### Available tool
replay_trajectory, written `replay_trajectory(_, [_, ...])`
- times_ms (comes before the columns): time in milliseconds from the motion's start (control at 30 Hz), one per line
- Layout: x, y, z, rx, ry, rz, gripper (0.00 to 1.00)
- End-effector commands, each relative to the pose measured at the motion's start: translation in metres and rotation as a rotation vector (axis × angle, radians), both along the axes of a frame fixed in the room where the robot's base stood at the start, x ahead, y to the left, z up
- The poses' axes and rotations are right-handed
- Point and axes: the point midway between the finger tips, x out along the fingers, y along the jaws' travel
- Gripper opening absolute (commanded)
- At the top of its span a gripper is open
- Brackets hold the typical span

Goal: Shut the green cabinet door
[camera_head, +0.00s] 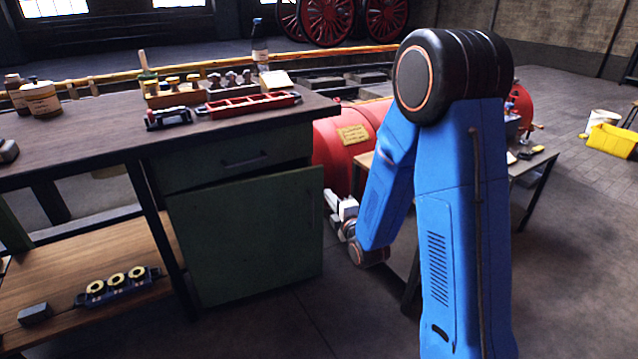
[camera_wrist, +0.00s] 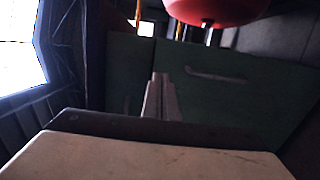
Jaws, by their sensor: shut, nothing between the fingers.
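The green cabinet door (camera_head: 245,235) is under the workbench drawer (camera_head: 240,162) in the head view. It looks slightly ajar: a dark gap shows along its top, and its right edge sticks out past the cabinet side. My gripper (camera_head: 332,202) is shut and empty, beside the door's right edge. I cannot tell whether it touches the door. In the wrist view, the shut fingers (camera_wrist: 160,90) point at a green panel with a bar handle, probably the door (camera_wrist: 230,105). The inside of the cabinet is hidden.
The workbench top (camera_head: 80,130) carries bottles, a tool rack and a red tray (camera_head: 250,104). A red tank (camera_head: 345,145) and a small table (camera_head: 530,165) stand behind my arm. Floor in front of the door (camera_head: 290,325) is clear.

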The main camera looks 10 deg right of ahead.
Motion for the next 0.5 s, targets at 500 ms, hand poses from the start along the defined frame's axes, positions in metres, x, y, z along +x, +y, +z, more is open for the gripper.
replay_trajectory(500, [0.077, 0.012, 0.000, 0.002, 0.000, 0.000, 0.00])
